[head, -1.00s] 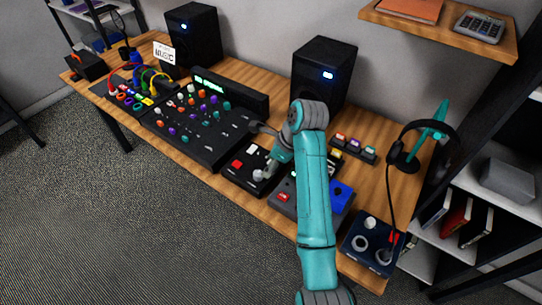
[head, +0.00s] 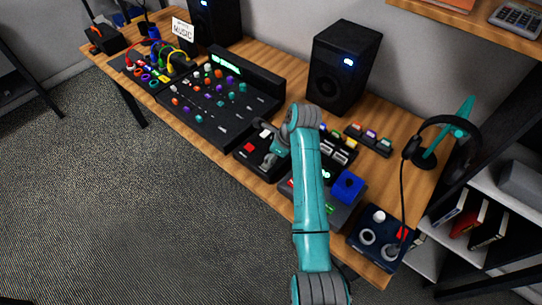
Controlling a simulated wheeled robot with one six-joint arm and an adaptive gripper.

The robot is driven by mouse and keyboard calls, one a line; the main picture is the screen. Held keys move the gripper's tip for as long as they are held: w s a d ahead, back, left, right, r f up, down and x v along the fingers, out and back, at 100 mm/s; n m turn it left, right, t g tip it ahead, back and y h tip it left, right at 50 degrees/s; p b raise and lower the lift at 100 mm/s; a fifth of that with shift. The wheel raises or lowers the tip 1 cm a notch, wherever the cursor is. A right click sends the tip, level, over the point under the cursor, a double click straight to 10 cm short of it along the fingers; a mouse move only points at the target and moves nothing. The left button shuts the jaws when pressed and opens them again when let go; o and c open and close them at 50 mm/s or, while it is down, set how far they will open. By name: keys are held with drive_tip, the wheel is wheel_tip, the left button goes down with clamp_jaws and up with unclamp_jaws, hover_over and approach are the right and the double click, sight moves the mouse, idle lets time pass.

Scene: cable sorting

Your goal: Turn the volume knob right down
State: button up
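My gripper (head: 269,160) is grey and small in the head view, low over or at a black box with a red button (head: 250,147). Its fingertips are too small to tell open from shut, or whether they touch anything. My teal arm hides part of that box. I cannot tell which control is the volume knob. A blue block-like control (head: 347,185) sits on a grey box right of my arm. A dark blue box (head: 362,253) at the table's right end bears a white knob (head: 378,216), round grey dials (head: 367,237) and a red part (head: 402,233).
A mixer (head: 190,116) with many coloured knobs stands left of my gripper. Black speakers (head: 343,65) stand behind. A row of coloured buttons (head: 369,138) and headphones on a teal stand (head: 445,140) are at the right. A shelf (head: 470,22) overhangs the back right. Floor in front is clear.

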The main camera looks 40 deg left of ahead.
drive_tip(key=shift+f, duration=0.15)
clamp_jaws()
